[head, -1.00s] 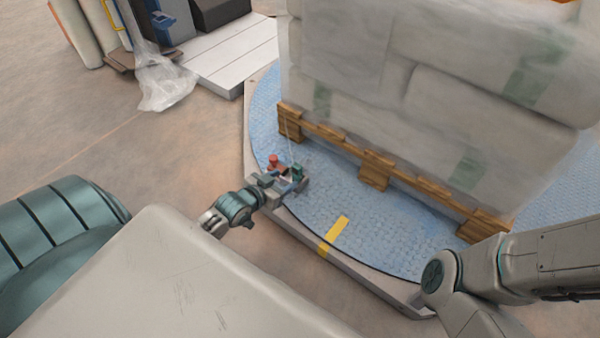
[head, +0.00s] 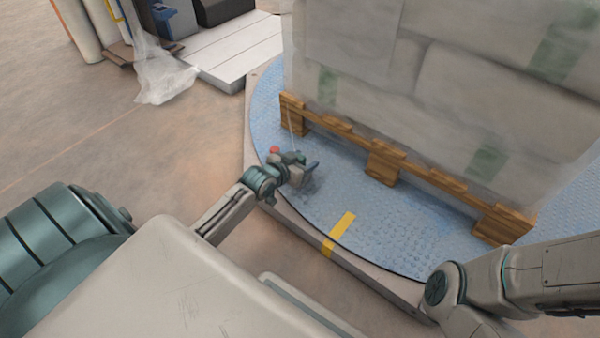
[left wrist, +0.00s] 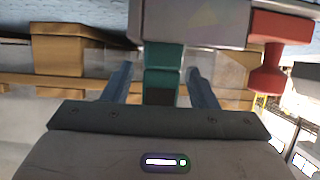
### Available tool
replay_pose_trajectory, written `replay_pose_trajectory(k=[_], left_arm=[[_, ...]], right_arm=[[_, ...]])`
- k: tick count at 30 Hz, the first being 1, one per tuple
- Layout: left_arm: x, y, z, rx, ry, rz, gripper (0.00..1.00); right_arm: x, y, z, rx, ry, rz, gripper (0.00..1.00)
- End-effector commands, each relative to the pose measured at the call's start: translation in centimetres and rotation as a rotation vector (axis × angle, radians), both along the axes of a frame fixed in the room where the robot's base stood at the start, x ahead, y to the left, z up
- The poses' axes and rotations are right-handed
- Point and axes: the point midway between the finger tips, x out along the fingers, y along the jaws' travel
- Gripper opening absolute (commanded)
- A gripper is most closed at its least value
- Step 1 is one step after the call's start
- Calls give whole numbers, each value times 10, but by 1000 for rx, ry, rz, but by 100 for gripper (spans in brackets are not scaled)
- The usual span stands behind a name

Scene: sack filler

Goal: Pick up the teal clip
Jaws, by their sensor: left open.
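The teal clip (left wrist: 163,72) shows in the left wrist view as a teal, jointed piece with a dark face, against a grey block (left wrist: 190,22) beside a red knob (left wrist: 268,65). My left gripper (left wrist: 160,82) is open, with one finger on each side of the clip. I see gaps beside it and cannot tell of any touch. In the head view my left gripper (head: 308,170) is low over the turntable's near left edge. The clip (head: 294,157) is small and partly hidden there, near the red knob (head: 274,150). My right gripper is out of view.
A wooden pallet (head: 383,165) with wrapped white sacks (head: 480,90) stands on the blue turntable (head: 300,212), just beyond the clip. A yellow stripe (head: 340,232) marks the turntable's near edge. Crumpled clear film (head: 165,82) lies at upper left. Floor (head: 130,150) at left is clear.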

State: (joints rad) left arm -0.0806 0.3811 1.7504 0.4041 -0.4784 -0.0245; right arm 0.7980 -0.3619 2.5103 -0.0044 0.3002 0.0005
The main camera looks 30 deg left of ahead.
Motion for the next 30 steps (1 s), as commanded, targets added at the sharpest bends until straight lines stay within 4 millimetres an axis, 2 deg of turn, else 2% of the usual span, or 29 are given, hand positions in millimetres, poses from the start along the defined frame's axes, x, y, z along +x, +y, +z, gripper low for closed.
replay_pose_trajectory(k=[9,15,17,25,30], left_arm=[[4,0,-1,0,1,0,53],[4,0,-1,0,1,0,13],[4,0,-1,0,1,0,5],[4,0,0,0,0,0,5],[4,0,12,0,0,0,5]], right_arm=[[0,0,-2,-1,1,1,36],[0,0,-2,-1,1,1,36],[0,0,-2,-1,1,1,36],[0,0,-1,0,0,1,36],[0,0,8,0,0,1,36]])
